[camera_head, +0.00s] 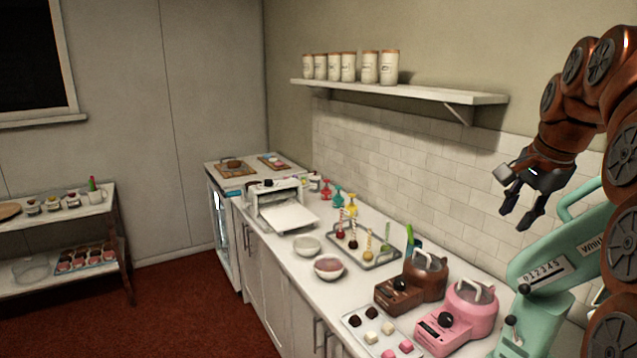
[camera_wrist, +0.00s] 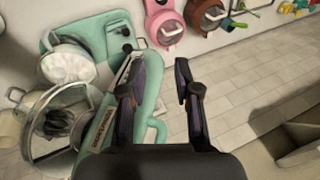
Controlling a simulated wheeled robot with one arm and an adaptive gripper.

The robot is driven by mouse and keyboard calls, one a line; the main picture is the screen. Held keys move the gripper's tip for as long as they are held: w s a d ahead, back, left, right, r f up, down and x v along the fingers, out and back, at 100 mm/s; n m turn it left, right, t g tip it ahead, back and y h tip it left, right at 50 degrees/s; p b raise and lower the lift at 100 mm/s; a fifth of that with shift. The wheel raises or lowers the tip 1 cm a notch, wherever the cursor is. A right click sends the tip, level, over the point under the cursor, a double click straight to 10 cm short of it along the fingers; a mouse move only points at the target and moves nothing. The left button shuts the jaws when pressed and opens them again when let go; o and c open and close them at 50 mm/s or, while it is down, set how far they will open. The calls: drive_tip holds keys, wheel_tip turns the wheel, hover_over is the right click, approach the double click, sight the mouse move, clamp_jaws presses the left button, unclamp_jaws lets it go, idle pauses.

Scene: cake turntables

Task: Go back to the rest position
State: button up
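My gripper (camera_head: 521,211) is in the air at the right of the head view, beside the mint-green stand mixer (camera_head: 545,270) and above the counter. Its fingers are apart and nothing is between them. In the wrist view my gripper (camera_wrist: 160,95) shows two dark fingers, spread and empty. My copper-coloured arm rises along the right edge of the head view.
A pink machine (camera_head: 462,315) and a brown machine (camera_head: 412,283) stand on the counter (camera_head: 270,262). A tray of sweets (camera_head: 382,332), a tray of cake pops (camera_head: 362,250) and two bowls lie nearby. A shelf (camera_head: 440,94) with several canisters hangs on the wall. The red floor (camera_head: 170,305) is clear.

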drive_tip(key=s+a+f+n+g, duration=0.4)
drive_tip(key=s+a+f+n, duration=0.7)
drive_tip(key=s+a+f, duration=0.85)
drive_tip(key=s+a+f+n+g, duration=0.2)
drive_tip(key=s+f+n, duration=0.1)
drive_tip(key=s+f, duration=0.4)
drive_tip(key=s, duration=0.3)
drive_tip(key=shift+s+a+n, duration=0.25)
drive_tip(key=shift+n, duration=0.15)
